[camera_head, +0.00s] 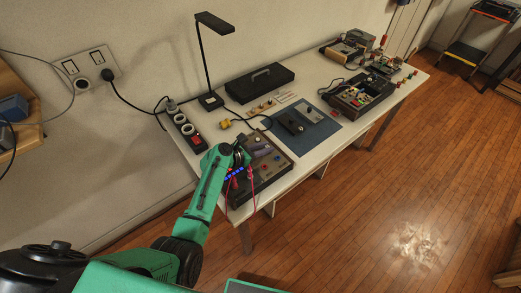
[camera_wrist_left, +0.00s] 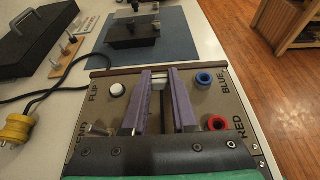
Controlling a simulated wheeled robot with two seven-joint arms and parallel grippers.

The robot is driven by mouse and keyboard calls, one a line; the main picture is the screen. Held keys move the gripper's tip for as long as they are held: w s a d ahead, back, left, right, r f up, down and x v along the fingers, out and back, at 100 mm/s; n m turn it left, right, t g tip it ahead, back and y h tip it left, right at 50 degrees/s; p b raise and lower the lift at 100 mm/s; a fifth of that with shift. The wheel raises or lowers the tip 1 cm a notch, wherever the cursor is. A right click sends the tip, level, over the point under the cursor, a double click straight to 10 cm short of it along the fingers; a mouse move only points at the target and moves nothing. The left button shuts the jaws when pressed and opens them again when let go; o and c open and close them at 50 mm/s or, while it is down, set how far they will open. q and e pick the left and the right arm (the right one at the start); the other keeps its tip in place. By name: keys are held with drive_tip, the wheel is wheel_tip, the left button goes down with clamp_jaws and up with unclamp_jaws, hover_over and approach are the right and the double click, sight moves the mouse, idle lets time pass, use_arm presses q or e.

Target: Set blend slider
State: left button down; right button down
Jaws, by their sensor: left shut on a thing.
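A brown control panel (camera_head: 268,180) sits at the near end of the white table; it fills the middle of the left wrist view (camera_wrist_left: 232,98). My left gripper (camera_head: 243,157) is over the panel. In the left wrist view its two purple fingers (camera_wrist_left: 159,84) are shut on a small pale slider cap (camera_wrist_left: 158,77) near the panel's far edge. The fingers hide most of the slider's slot. A white round button (camera_wrist_left: 117,89) lies left of the fingers, and a blue-ringed socket (camera_wrist_left: 204,79) and a red-ringed socket (camera_wrist_left: 217,122) lie right. My right gripper is not in view.
A power strip (camera_head: 183,126) lies left of the panel. A blue mat (camera_head: 318,130) with a dark box (camera_head: 290,122) is just beyond it. A black lamp (camera_head: 211,100) and a black case (camera_head: 260,83) stand behind. Red leads hang at the panel's front.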

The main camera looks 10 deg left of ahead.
use_arm(q)
drive_tip(key=shift+r, duration=0.1)
drive_tip(key=c, duration=0.7)
unclamp_jaws()
drive_tip(key=shift+w+d, duration=0.1)
drive_tip(key=shift+s+a+r, duration=0.1)
drive_tip(key=shift+s+a, duration=0.15)
drive_tip(key=p+v, duration=0.1)
drive_tip(key=v, duration=1.2)
drive_tip(key=shift+s+a+r, duration=0.1)
drive_tip(key=shift+s+a, duration=0.1)
drive_tip(key=shift+s, duration=0.2)
